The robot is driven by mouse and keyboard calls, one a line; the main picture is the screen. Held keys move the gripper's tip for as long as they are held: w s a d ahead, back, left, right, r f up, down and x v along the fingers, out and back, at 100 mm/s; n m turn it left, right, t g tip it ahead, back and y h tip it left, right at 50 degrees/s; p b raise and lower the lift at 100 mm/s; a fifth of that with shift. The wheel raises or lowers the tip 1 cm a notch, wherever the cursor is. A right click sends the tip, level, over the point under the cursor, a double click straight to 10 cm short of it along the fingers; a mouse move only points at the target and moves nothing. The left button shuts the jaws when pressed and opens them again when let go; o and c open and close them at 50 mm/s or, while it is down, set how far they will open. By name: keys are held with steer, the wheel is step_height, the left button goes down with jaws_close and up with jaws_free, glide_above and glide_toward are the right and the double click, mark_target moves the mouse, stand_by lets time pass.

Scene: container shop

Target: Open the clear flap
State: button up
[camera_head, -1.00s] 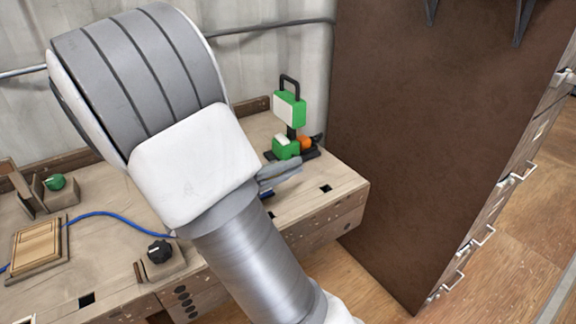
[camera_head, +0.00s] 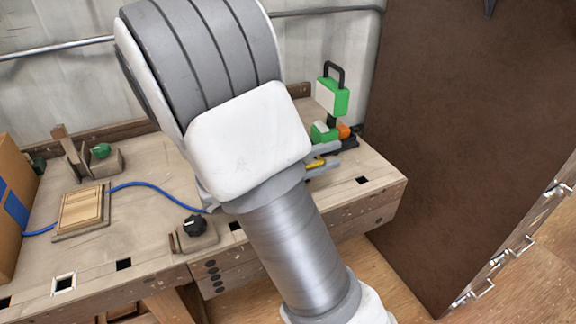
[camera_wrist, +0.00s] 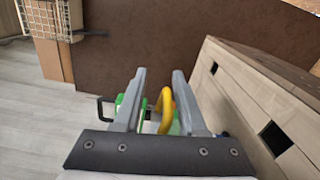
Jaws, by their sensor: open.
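My gripper (camera_head: 334,157) is mostly hidden behind my arm in the head view; its grey fingers point right over the workbench. In the wrist view the two fingers (camera_wrist: 159,74) stand apart. A curved yellow piece (camera_wrist: 167,108) shows between them, and I cannot tell if it touches them. A green and white device (camera_head: 333,97) with a black handle stands beyond the fingertips on the bench; part of it shows behind the fingers in the wrist view (camera_wrist: 119,100). I cannot make out a clear flap in either view.
The wooden workbench (camera_head: 150,230) carries a black knob (camera_head: 194,225), a wooden panel (camera_head: 82,208), a blue cable (camera_head: 150,186) and a green knob (camera_head: 101,151). A cardboard box (camera_head: 12,210) stands at the left. A tall brown cabinet (camera_head: 465,130) is at the right.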

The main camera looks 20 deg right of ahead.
steer(key=a+p, duration=0.3)
steer(key=a, duration=1.4)
steer(key=shift+s+a, duration=0.15)
steer(key=shift+s, duration=0.15)
steer(key=s+d+r+m+g+y, duration=0.2)
steer(key=s+d+y, duration=0.4)
steer(key=s+y, duration=0.5)
steer(key=a+r+t+y+p, duration=0.1)
steer(key=r+t+y+p, duration=0.2)
steer(key=r+p, duration=0.7)
steer(key=s+a+r+t+y+p, duration=0.1)
steer(key=r+t+y+p, duration=0.3)
steer(key=r+p, duration=0.6)
step_height(320, 180, up, 6)
steer(key=shift+s+a+f+p, duration=0.15)
steer(key=shift+s+a+p, duration=0.15)
steer(key=shift+a, duration=0.35)
steer(key=shift+w, duration=0.1)
